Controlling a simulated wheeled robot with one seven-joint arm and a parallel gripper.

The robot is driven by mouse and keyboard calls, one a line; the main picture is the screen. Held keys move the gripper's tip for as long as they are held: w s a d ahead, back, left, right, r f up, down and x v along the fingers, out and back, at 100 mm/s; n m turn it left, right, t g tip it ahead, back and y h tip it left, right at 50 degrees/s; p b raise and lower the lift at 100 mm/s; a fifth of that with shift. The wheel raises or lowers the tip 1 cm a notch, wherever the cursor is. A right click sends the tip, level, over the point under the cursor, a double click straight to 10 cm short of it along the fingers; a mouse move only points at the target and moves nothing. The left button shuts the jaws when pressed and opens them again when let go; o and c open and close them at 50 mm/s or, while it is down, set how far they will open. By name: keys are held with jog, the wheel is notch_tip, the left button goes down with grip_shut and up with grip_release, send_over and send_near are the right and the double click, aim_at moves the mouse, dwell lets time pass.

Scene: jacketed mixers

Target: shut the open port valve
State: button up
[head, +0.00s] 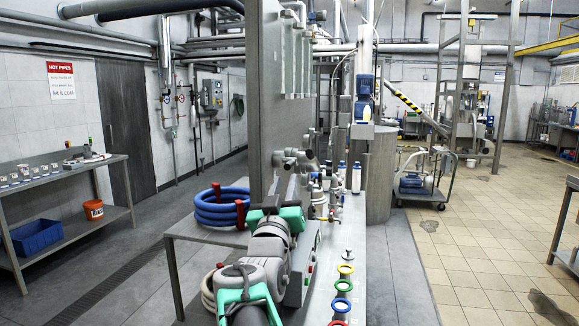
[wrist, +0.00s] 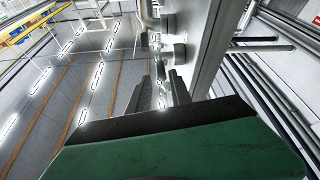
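Several grey pipe ports (head: 288,160) stick out low on the face of a tall grey panel (head: 268,90). Metal fittings stand below them on the bench, too small to tell which is the open port valve or how its handle sits. In the wrist view, grey rounded fittings (wrist: 174,52) stand beyond the fingers along a pale metal face. My gripper (wrist: 159,97) shows in the wrist view with two dark fingers apart and nothing seen between them. In the head view my green and grey arm reaches forward over the bench and hides my fingers.
The steel bench (head: 341,255) carries yellow (head: 346,269), green (head: 343,285), blue and red rings along its right side. A coiled blue hose (head: 220,205) lies left of my arm. A cart with a pump (head: 415,182) stands right. The tiled floor right is largely clear.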

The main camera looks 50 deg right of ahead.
aim_at(290, 161)
jog(key=p+x, duration=0.3)
jog(key=x, duration=0.4)
jog(key=shift+s+r, duration=0.1)
jog(key=shift+r, duration=0.05)
jog(key=shift+w+d, duration=0.2)
jog(key=shift+d, duration=0.05)
jog(key=shift+c, duration=0.2)
grip_shut()
dwell(0.7)
